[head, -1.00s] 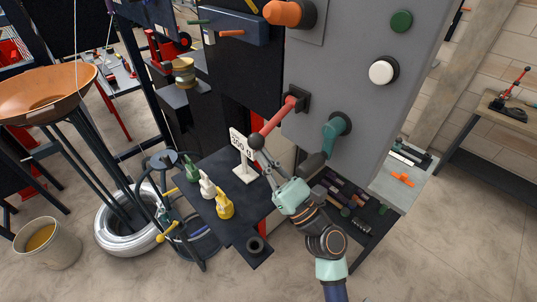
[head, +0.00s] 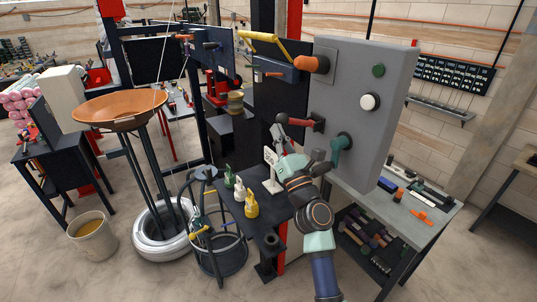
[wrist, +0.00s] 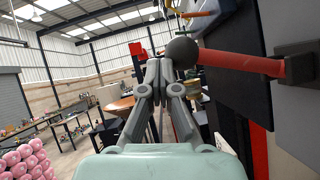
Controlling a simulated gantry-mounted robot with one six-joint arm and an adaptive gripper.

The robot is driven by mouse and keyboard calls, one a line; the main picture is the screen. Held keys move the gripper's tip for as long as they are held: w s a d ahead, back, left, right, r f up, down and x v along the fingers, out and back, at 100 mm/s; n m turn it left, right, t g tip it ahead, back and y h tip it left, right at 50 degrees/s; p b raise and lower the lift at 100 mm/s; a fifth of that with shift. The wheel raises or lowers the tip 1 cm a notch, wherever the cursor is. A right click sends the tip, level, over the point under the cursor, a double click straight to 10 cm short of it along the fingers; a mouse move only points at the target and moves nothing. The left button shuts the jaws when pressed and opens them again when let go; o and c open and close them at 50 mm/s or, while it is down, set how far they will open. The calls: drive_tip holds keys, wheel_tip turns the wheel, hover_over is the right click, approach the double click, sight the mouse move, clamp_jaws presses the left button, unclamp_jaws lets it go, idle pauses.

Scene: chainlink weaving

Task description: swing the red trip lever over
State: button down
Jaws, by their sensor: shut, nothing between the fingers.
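The red trip lever (head: 302,122) juts leftward from a dark mount on the side of the grey panel. In the wrist view its red shaft (wrist: 245,63) runs from the mount at right to a dark ball knob (wrist: 182,52).
The grey panel (head: 350,105) also carries an orange handle (head: 313,64), a teal handle (head: 341,145), a green button (head: 379,70) and a white button (head: 369,102).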

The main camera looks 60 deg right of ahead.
drive_tip(key=shift+s+d+r+p, duration=0.1)
drive_tip(key=shift+d+r+p, duration=0.15)
drive_tip(key=shift+r, duration=0.15)
drive_tip(key=shift+s+d+r+p, duration=0.1)
drive_tip(key=shift+r+p, duration=0.15)
drive_tip(key=shift+r, duration=0.15)
drive_tip(key=shift+f, duration=0.15)
drive_tip(key=s+a+f, duration=0.4)
drive_tip(key=a+f, duration=0.2)
drive_tip(key=a, duration=0.4)
drive_tip(key=shift+s+a, duration=0.2)
drive_tip(key=shift+s, duration=0.2)
drive_tip(key=shift+f, duration=0.1)
